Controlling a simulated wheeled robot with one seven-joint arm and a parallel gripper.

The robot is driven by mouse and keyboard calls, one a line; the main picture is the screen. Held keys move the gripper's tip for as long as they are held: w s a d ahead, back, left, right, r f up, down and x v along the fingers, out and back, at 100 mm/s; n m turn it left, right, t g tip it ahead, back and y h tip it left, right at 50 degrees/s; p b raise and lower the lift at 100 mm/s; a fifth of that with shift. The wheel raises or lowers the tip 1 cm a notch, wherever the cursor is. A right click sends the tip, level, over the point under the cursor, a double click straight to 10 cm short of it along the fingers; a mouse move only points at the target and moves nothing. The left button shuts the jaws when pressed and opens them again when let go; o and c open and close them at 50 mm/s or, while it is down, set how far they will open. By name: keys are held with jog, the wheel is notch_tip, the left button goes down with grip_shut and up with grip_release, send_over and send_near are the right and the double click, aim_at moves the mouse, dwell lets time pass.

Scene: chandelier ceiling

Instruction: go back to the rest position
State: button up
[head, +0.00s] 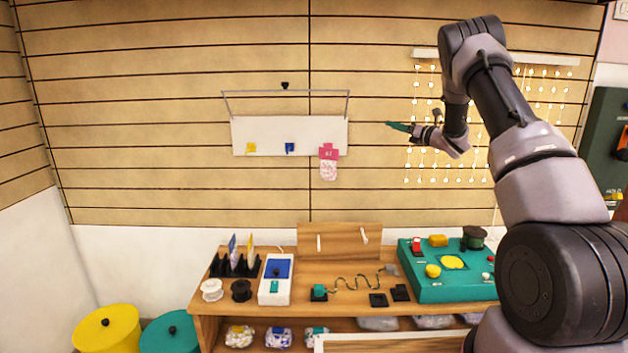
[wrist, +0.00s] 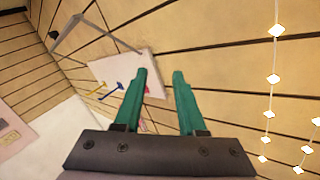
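My gripper (head: 400,127) is raised in front of the slatted wall in the head view, right of the white hanging panel. Its green fingers point left. In the wrist view my gripper (wrist: 160,85) has its two green fingers apart with nothing between them but the wall and part of the panel behind. My arm reaches up from the lower right of the head view.
A wooden table (head: 207,304) below holds a teal box (head: 452,286), a white device (head: 276,290) and small parts. A white panel (head: 250,130) hangs on the wall. Light strings (head: 420,165) hang behind my arm. Yellow (head: 107,325) and teal bins (head: 168,335) stand lower left.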

jog(key=s+d+r+m+t+h, duration=0.2)
jog(key=d+r+m+h, duration=0.15)
jog(key=r+m, duration=0.4)
jog(key=s+d+r+m+t+h, duration=0.1)
jog(key=s+d+r+m+h, duration=0.15)
jog(key=r+m+h, duration=0.45)
jog(key=s+d+r+m+g+h, duration=0.1)
jog(key=s+d+r+m+h, duration=0.1)
jog(key=s+r+m, duration=0.55)
jog(key=s+a+f+m+g+y, duration=0.1)
jog(key=s+a+f+m+g, duration=0.2)
jog(key=s+m, duration=0.4)
jog(key=s+a+f+m+g+y, duration=0.1)
jog(key=s+a+f+m+g, duration=0.2)
jog(key=s, duration=1.8)
jog(key=s+a+f+m+g+y, duration=0.1)
jog(key=s+a+f+m+g, duration=0.2)
jog(key=s+a+m, duration=0.3)
jog(key=s+f+m, duration=0.1)
jog(key=s+m, duration=0.3)
jog(key=s, duration=0.5)
jog(key=shift+a+f+m+g, duration=0.2)
jog(key=shift+a+m+g, duration=0.2)
